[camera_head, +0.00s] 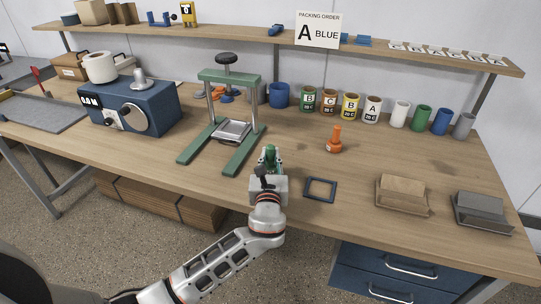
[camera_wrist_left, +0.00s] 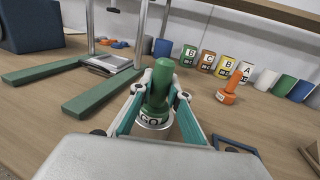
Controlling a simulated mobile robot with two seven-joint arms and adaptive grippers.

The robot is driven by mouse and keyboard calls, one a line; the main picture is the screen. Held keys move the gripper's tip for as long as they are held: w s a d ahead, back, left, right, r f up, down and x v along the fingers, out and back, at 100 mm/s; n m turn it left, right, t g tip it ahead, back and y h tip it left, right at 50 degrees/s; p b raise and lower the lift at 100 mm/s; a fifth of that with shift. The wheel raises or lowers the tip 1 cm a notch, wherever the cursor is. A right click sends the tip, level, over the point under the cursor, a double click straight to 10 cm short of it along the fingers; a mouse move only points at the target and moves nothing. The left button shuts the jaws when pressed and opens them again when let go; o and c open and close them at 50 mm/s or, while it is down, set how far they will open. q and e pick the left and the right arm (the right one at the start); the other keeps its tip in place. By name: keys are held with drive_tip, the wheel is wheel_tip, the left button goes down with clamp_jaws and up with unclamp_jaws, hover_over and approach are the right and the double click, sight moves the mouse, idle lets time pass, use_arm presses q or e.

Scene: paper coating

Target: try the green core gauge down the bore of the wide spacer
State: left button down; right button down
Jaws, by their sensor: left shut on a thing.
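My left gripper (camera_head: 268,168) is shut on the green core gauge (camera_wrist_left: 160,78), near the front middle of the table. The gauge stands roughly upright between the fingers in the left wrist view. A pale round band (camera_wrist_left: 153,121) lettered "GO" shows at its lower end. The gauge's top also shows in the head view (camera_head: 270,152). Its lower end is hidden there by my gripper. I cannot tell which thing is the wide spacer, nor whether the gauge is in a bore. My right gripper is not in view.
A green-framed press (camera_head: 243,125) stands left of my gripper. A dark square frame (camera_head: 320,197) lies to its right, with an orange gauge-like piece (camera_head: 334,143) behind. A blue cylinder (camera_head: 279,95) and labelled cans (camera_head: 329,103) line the back.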

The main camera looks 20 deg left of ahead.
use_arm(q)
drive_tip(key=shift+f+b, duration=0.8)
drive_tip(key=shift+f, duration=0.55)
drive_tip(key=c, duration=1.8)
unclamp_jaws()
drive_tip(key=shift+c, duration=0.2)
drive_tip(key=shift+s, duration=0.1)
drive_tip(key=v, duration=1.1)
drive_tip(key=shift+s+d, duration=0.15)
drive_tip(key=shift+s, duration=0.25)
